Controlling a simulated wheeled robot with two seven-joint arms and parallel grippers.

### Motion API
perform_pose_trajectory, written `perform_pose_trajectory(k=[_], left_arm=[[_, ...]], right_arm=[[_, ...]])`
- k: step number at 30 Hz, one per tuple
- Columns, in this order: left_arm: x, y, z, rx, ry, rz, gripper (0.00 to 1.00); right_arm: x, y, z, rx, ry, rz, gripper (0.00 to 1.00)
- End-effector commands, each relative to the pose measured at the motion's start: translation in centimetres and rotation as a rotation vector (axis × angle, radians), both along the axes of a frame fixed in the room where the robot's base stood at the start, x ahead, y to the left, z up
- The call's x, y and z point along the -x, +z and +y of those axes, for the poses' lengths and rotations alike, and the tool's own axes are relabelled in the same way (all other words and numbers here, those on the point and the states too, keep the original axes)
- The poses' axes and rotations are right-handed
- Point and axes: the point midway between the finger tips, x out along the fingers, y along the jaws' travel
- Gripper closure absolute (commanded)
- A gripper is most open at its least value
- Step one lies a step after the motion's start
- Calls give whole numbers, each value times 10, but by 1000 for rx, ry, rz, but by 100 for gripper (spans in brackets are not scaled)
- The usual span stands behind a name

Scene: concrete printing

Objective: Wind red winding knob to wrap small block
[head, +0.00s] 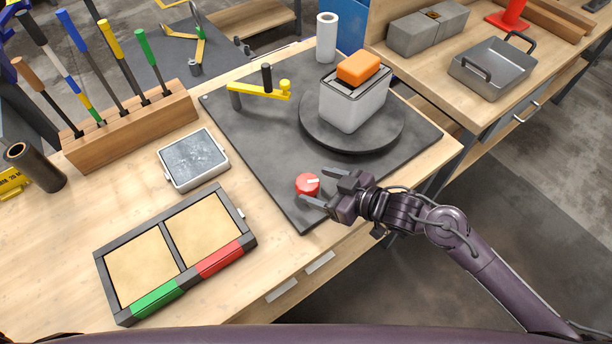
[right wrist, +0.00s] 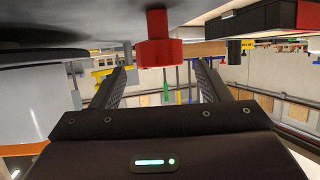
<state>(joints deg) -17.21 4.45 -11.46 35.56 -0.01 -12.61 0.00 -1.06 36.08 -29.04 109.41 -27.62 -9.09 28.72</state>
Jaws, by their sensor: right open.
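The red winding knob (head: 307,184) stands on the near corner of the dark mat (head: 250,140). My right gripper (head: 318,187) is open just to the right of the knob, its fingers pointing at it. In the right wrist view the knob (right wrist: 160,52) shows, upside down, ahead and between the two spread fingers (right wrist: 157,85), with no visible contact. A pale grey block (head: 352,107) with a dark top stands on the round dark turntable (head: 390,135). An orange block (head: 358,68) lies on top of it. My left gripper is not in view.
A yellow arm (head: 262,91) with black posts stands left of the turntable, and a white roll (head: 327,38) behind it. A grey slab in a pale frame (head: 193,158), a two-part tray (head: 102,272) and a wooden tool rack (head: 130,132) occupy the left table.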

Motion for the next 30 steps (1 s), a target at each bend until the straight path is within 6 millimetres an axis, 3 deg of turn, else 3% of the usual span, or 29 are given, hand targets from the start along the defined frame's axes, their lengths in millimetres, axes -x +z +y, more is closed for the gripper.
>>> perform_pose_trajectory(k=[9, 21, 30], left_arm=[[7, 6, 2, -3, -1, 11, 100], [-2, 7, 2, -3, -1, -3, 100], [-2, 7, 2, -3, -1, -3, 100]], right_arm=[[-26, -17, 37, 0, 3, -2, 31], [-31, -22, 45, 3, 5, -3, 31], [-31, -22, 45, 3, 5, -3, 69]])
